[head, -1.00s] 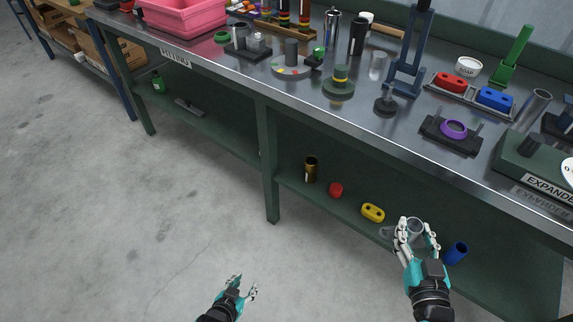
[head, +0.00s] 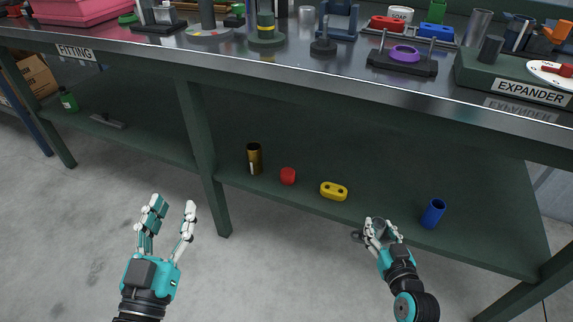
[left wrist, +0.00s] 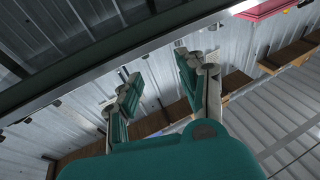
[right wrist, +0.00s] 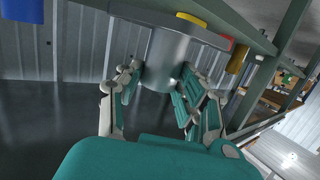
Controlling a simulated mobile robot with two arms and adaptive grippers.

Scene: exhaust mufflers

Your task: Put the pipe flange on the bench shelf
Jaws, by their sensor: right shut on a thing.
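The pipe flange (head: 378,224) is a grey metal tube with a wider flat plate, held in my right gripper (head: 381,233). In the right wrist view its tube (right wrist: 166,62) is between the fingers (right wrist: 158,92), with the plate at the top. In the head view it is at the front edge of the lower green bench shelf (head: 300,202), between a yellow part and a blue cylinder. I cannot tell whether it touches the shelf. My left gripper (head: 168,222) is open and empty, in front of the bench. It also shows open in the left wrist view (left wrist: 158,75).
On the shelf stand a gold cylinder (head: 255,159), a red piece (head: 288,176), a yellow two-hole part (head: 334,191) and a blue cylinder (head: 433,213). Shelf room is free behind them. The bench top (head: 330,62) overhangs, and a green leg (head: 203,150) stands mid-left.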

